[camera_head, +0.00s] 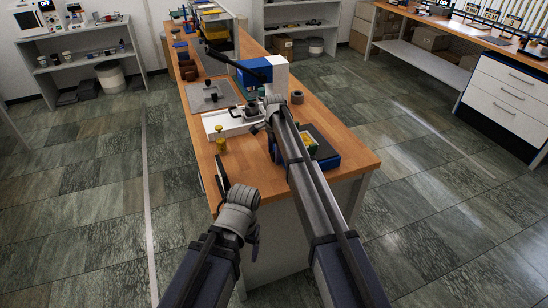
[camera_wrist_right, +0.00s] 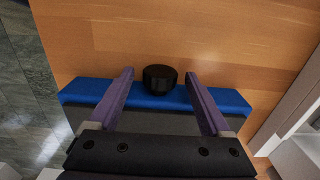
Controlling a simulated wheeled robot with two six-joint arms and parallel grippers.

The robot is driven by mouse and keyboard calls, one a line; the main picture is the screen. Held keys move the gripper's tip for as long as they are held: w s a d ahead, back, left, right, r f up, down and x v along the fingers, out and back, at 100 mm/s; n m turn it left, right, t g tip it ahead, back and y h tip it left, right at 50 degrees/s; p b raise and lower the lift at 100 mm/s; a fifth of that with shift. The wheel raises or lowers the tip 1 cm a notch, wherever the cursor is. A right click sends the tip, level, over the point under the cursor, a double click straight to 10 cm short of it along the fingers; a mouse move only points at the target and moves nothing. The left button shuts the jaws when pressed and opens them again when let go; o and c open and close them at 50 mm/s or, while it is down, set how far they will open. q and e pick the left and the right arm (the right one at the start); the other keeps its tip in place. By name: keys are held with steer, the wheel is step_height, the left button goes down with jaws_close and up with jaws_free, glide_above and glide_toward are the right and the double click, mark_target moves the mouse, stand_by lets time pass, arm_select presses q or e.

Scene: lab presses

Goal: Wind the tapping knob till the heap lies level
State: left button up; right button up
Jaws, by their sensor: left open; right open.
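In the right wrist view a black round knob (camera_wrist_right: 160,81) stands at the far edge of a blue body (camera_wrist_right: 82,92) with a dark grey face. My right gripper (camera_wrist_right: 160,73) is open, one finger on each side of the knob, with gaps on both sides. In the head view my right arm reaches over the bench and its fingers are hard to make out. My left gripper (camera_head: 221,172) is open and empty at the bench's near left edge. No heap shows clearly.
A blue and white machine (camera_head: 280,72) stands on the wooden bench (camera_head: 345,155). The bench's right front corner is clear.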

jaws_close()
steer(key=shift+s+d+t, duration=0.1)
steer(key=shift+s+t, duration=0.35)
steer(key=shift+t, duration=0.05)
steer(key=shift+s+f+t+y, duration=0.15)
steer(key=shift+t+y, duration=0.15)
steer(key=shift+t, duration=0.2)
steer(key=shift+d+t+y+b, duration=0.1)
steer(key=shift+t+y+b, duration=0.2)
steer(key=shift+t+b, duration=0.45)
steer(key=shift+t, duration=0.55)
